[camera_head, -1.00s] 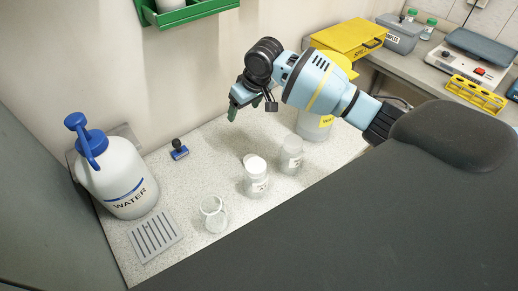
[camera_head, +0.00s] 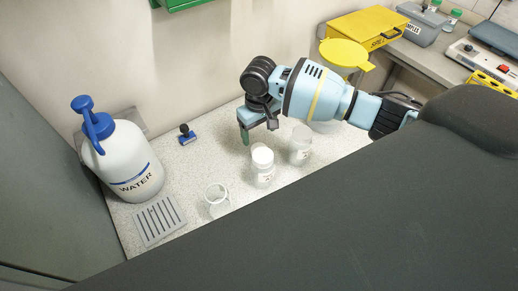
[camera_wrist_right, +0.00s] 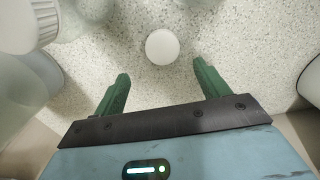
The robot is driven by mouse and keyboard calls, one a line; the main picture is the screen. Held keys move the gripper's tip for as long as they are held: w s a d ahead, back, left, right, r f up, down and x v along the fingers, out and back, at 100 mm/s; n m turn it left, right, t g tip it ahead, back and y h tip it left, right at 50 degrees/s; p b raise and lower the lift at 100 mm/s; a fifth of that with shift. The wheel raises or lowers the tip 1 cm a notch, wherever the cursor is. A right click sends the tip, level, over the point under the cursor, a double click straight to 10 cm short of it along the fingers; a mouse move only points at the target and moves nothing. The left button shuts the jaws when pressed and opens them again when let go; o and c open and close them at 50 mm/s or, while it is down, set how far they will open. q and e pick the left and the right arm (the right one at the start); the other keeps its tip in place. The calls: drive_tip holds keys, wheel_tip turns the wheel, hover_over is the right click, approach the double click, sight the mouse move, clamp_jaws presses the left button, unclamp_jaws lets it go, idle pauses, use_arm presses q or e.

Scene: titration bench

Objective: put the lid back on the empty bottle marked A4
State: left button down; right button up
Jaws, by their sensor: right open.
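A round white lid (camera_wrist_right: 162,46) lies on the speckled bench in the right wrist view, just beyond and between my fingertips. My right gripper (camera_wrist_right: 161,70) has its green fingers spread apart with nothing between them. In the head view the right gripper (camera_head: 257,128) hangs behind two small labelled bottles. The nearer bottle (camera_head: 264,178) has a white top; the other bottle (camera_head: 300,148) looks clear and without a white lid. Their labels are too small to read, so I cannot tell which is A4. My left gripper is not in view.
A clear glass beaker (camera_head: 217,203) stands left of the bottles. A large water bottle (camera_head: 130,165), a grey slotted tray (camera_head: 158,220) and a blue stamp-like item (camera_head: 187,137) are further left. Bare bench surrounds the lid.

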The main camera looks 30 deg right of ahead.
drive_tip(key=shift+f, duration=0.45)
drive_tip(key=shift+s+a+f, duration=0.1)
drive_tip(key=shift+s+f, duration=0.05)
drive_tip(key=shift+f, duration=0.75)
drive_tip(key=shift+s+a+f, duration=0.1)
drive_tip(key=shift+s+f, duration=0.1)
drive_tip(key=shift+f, duration=0.65)
drive_tip(key=shift+s+a+f, duration=0.1)
drive_tip(key=shift+s+f, duration=0.05)
drive_tip(key=shift+f, duration=0.75)
drive_tip(key=c, duration=1)
